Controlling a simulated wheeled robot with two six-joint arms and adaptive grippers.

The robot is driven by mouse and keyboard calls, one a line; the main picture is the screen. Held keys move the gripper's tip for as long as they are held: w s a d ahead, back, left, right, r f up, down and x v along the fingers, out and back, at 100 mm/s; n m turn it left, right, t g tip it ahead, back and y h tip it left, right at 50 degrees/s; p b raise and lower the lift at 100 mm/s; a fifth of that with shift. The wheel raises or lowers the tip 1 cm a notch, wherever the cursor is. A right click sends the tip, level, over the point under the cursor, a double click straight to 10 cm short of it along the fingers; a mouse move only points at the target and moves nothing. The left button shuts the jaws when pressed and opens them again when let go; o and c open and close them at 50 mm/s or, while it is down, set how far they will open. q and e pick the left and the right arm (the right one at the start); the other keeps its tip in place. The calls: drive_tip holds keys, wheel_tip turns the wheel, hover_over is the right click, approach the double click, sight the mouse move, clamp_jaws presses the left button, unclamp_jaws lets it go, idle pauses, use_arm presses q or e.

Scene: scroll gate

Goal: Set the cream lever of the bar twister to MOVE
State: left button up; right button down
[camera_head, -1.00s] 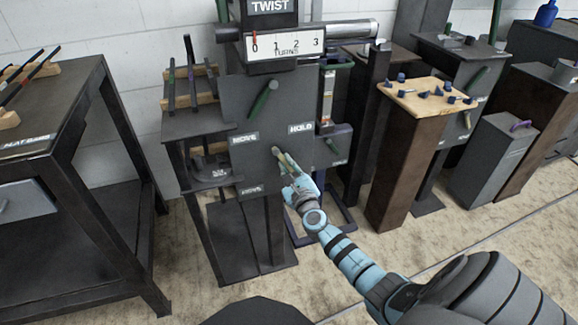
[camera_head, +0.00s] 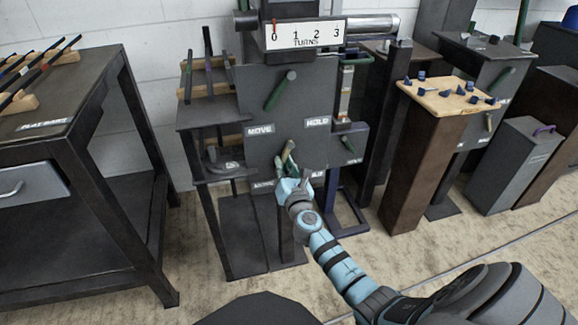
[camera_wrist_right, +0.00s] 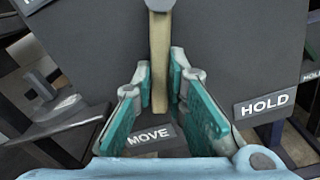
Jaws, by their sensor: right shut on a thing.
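The bar twister is a dark upright panel (camera_head: 235,110) in the middle of the head view. The cream lever (camera_head: 290,150) sits low on this panel; in the wrist view the cream lever (camera_wrist_right: 159,65) runs down between the fingers. My right gripper (camera_head: 287,172) is shut on its lower end. In the wrist view my right gripper (camera_wrist_right: 162,100) has teal pads on both sides of it, and the lever points down toward the MOVE label (camera_wrist_right: 150,137). The HOLD label (camera_wrist_right: 264,104) is to the right. My fingers hide part of the lever. My left gripper is out of view.
A green lever (camera_head: 281,91) is higher on the panel, between another MOVE label (camera_head: 260,129) and HOLD label (camera_head: 317,122). Above is a turns scale (camera_head: 305,35) with its red pointer near 0. A dark table (camera_head: 70,130) stands left, a wood-topped pedestal (camera_head: 418,150) right.

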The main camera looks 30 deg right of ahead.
drive_tip(key=shift+w+a+r+m, duration=0.15)
drive_tip(key=shift+a+m, duration=0.2)
drive_tip(key=shift+m, duration=0.35)
drive_tip(key=shift+w+a+r+m, duration=0.15)
drive_tip(key=shift+a+m, duration=0.15)
drive_tip(key=shift+m, duration=0.4)
drive_tip(key=shift+s, duration=0.1)
drive_tip(key=c, duration=1.6)
unclamp_jaws()
drive_tip(key=shift+r, duration=0.1)
drive_tip(key=v, duration=1.2)
